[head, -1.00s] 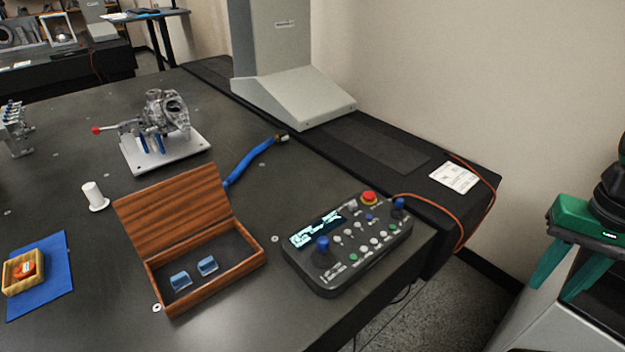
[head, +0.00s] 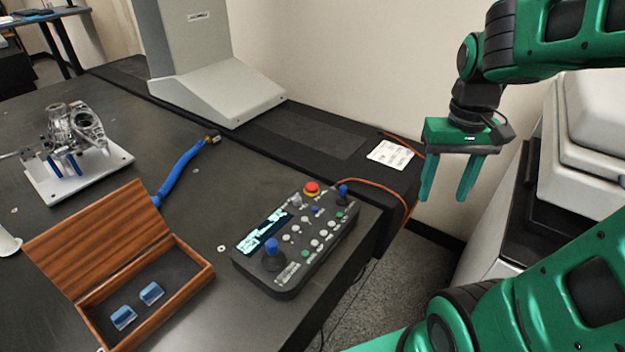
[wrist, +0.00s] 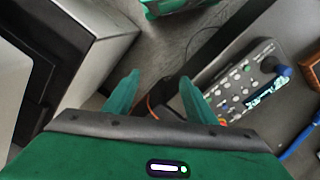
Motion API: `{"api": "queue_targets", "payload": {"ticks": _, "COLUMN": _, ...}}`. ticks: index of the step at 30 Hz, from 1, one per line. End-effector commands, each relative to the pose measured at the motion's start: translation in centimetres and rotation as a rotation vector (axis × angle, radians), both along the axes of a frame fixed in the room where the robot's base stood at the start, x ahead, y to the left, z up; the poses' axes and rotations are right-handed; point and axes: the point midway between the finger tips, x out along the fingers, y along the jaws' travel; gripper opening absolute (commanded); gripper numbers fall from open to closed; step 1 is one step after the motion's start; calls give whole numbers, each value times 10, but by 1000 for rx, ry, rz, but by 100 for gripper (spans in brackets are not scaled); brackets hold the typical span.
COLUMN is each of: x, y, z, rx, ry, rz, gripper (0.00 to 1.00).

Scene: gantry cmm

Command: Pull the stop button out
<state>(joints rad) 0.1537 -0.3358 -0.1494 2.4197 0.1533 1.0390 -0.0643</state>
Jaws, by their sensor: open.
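The stop button (head: 312,187) is a red mushroom cap on a yellow ring. It sits at the far edge of the dark control box (head: 262,284), which lies near the right edge of the grey table. My gripper (head: 448,196) is open and empty, with green fingers pointing down. It hangs to the right of the box, past the table's edge, apart from the button. In the wrist view, my gripper (wrist: 152,85) shows both fingers spread over the floor.
An open wooden box (head: 190,295) with two blue blocks stands left of the control box. An orange cable (head: 372,182) runs behind the control box. A white label (head: 390,154) lies on the black rail. A grey column base (head: 225,92) stands behind. A white machine (head: 590,140) is at right.

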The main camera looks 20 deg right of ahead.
Motion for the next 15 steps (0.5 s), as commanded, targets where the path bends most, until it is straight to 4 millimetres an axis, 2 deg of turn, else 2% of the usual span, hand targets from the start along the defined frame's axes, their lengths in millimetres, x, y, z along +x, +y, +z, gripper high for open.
{"api": "queue_targets", "payload": {"ticks": 1, "x": 25, "y": 3, "z": 1, "rx": -8, "ry": 7, "rz": 55, "gripper": 51}}
{"api": "queue_targets", "payload": {"ticks": 8, "x": 135, "y": 36, "z": -4, "rx": -24, "ry": 13, "rz": 308, "gripper": 51}}
{"api": "queue_targets", "payload": {"ticks": 15, "x": 239, "y": 97, "z": -35, "rx": -7, "ry": 14, "rz": 567, "gripper": 51}}
